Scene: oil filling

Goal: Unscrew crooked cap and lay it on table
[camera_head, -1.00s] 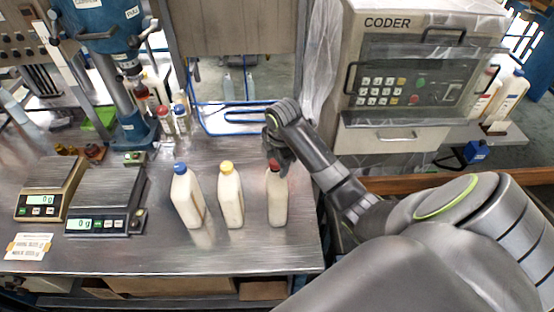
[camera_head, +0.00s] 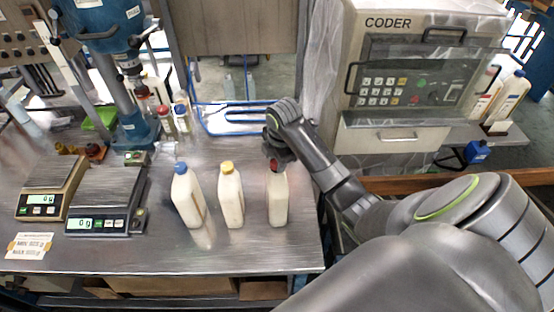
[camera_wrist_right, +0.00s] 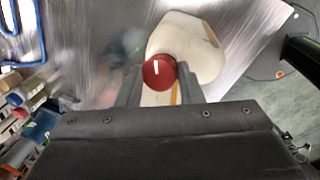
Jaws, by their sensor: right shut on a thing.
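The bottle with a red cap (camera_head: 274,165) is the rightmost of three white bottles in the head view; its white body (camera_head: 278,200) stands upright on the metal table. My right gripper (camera_head: 276,156) is over its top, shut on the red cap. In the right wrist view the red cap (camera_wrist_right: 159,72), with a white mark on it, sits between the fingers of my right gripper (camera_wrist_right: 159,80), in front of the white bottle (camera_wrist_right: 195,50). The cap is at the bottle's neck; I cannot tell whether it is tilted or loose. My left gripper is out of view.
A blue-capped bottle (camera_head: 188,197) and a yellow-capped bottle (camera_head: 230,197) stand to the left. Two scales, one tan-framed (camera_head: 50,188) and one black (camera_head: 105,200), are at the left. The metal table (camera_head: 170,255) is bare in front of the bottles.

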